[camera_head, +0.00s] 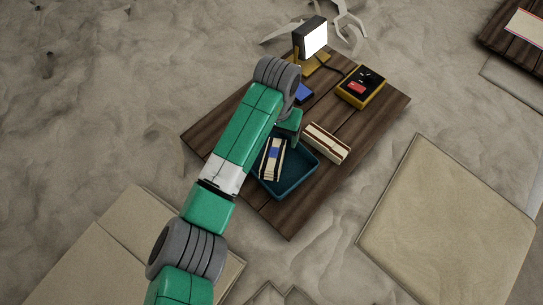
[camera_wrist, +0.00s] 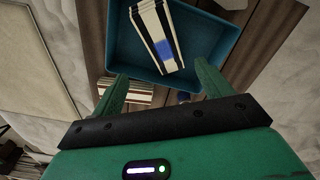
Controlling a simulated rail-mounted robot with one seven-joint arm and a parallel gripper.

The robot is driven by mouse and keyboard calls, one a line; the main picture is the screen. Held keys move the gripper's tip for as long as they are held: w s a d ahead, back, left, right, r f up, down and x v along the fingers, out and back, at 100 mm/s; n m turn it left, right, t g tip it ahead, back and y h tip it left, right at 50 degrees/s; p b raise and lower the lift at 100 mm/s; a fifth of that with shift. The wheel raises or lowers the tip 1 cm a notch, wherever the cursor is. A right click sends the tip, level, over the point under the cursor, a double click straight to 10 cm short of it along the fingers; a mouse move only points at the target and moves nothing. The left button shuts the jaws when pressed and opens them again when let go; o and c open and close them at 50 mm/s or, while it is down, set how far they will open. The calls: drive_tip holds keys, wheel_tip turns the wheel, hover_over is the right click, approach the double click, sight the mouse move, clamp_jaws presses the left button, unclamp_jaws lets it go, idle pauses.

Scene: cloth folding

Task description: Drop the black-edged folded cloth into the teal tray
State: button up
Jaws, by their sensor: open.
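The black-edged folded cloth (camera_head: 268,169) is cream with dark edges and a blue patch. It lies inside the teal tray (camera_head: 292,186), toward the left side in the head view.
A second folded cloth (camera_head: 326,143) with brown-red edges lies right of the tray on the dark wooden table (camera_head: 222,122). A yellow-edged box (camera_head: 360,88), a lit lamp (camera_head: 313,40) and a blue item (camera_head: 304,93) are at the table's far side. The near right tabletop is clear.

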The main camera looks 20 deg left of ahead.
wheel_tip(320, 180, up, 4)
drive_tip(key=shift+r, duration=0.2)
idle(0.5)
drive_tip(key=w+d+r+m+t+h, duration=0.1)
drive_tip(key=w+d+r+t, duration=0.3)
drive_tip(key=d+r, duration=0.15)
drive_tip(key=w+d+r+m+t, duration=0.1)
drive_tip(key=w+d+r+t, duration=0.2)
drive_tip(key=d+r, duration=0.3)
drive_tip(key=d+r+m+t+h, duration=0.1)
drive_tip(key=d+r+t, duration=0.6)
drive_tip(key=r, duration=0.6)
drive_tip(key=s+a+r+n+t+y, duration=0.1)
drive_tip(key=s+a+r+t+y, duration=0.1)
drive_tip(key=s+r+t, duration=0.9)
drive_tip(key=s+r, duration=1)
drive_tip(key=shift+n, duration=0.3)
